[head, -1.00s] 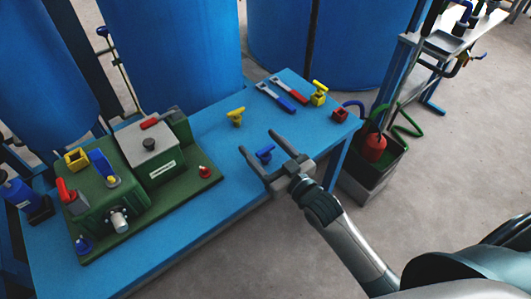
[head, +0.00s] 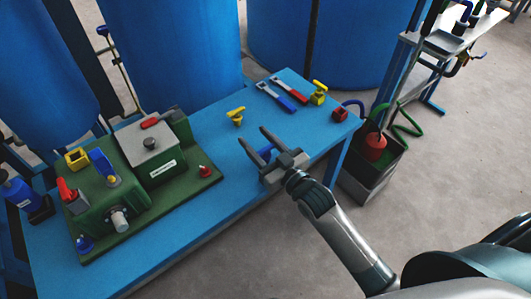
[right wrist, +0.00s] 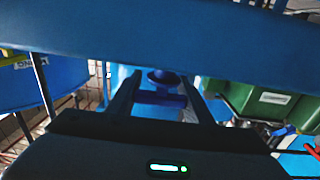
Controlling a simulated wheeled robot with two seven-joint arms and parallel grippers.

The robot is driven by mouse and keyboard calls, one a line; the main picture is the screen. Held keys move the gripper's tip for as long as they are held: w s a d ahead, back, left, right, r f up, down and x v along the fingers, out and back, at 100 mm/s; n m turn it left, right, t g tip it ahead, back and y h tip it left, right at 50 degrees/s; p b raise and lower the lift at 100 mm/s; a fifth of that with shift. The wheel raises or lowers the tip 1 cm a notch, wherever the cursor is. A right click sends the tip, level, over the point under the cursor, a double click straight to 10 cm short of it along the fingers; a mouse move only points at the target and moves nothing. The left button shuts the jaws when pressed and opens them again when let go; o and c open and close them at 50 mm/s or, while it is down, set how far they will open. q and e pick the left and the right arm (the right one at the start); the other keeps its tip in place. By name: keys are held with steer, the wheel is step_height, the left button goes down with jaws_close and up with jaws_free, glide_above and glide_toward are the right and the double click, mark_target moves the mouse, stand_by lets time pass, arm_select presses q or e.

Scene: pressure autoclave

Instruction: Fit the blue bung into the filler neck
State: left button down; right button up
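The blue bung (head: 265,153) is at the front right of the blue bench, partly hidden by my right gripper (head: 253,134). That gripper is open, with a finger on each side of the bung. In the right wrist view the bung (right wrist: 163,78) shows between the fingers (right wrist: 160,90), with a round top and a crossbar below; I cannot tell whether the fingers touch it. A short silver neck (head: 118,219) sticks out of the front of the green machine; I cannot tell for sure that it is the filler neck. My left gripper is not in view.
The green machine (head: 165,182) fills the bench's left side. A yellow T-handled part (head: 236,116), blue and red wrenches, a yellow part (head: 318,92) and a red block (head: 340,115) lie behind and right. A dark bin (head: 372,170) stands right of the blue bench (head: 205,212).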

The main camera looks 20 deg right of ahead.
steer(key=shift+r, duration=0.1)
steer(key=shift+r, duration=0.5)
steer(key=d+r, duration=1)
steer(key=d, duration=0.1)
steer(key=shift+d, duration=0.35)
steer(key=shift+a+f, duration=0.1)
steer(key=shift+f, duration=0.05)
steer(key=s+a+f+m+h, duration=0.2)
steer(key=s+a+h, duration=0.3)
steer(key=s, duration=0.8)
steer(key=shift+a+f+m+t+h, duration=0.2)
steer(key=shift+a+m+t+h, duration=0.15)
steer(key=shift+a+m, duration=0.6)
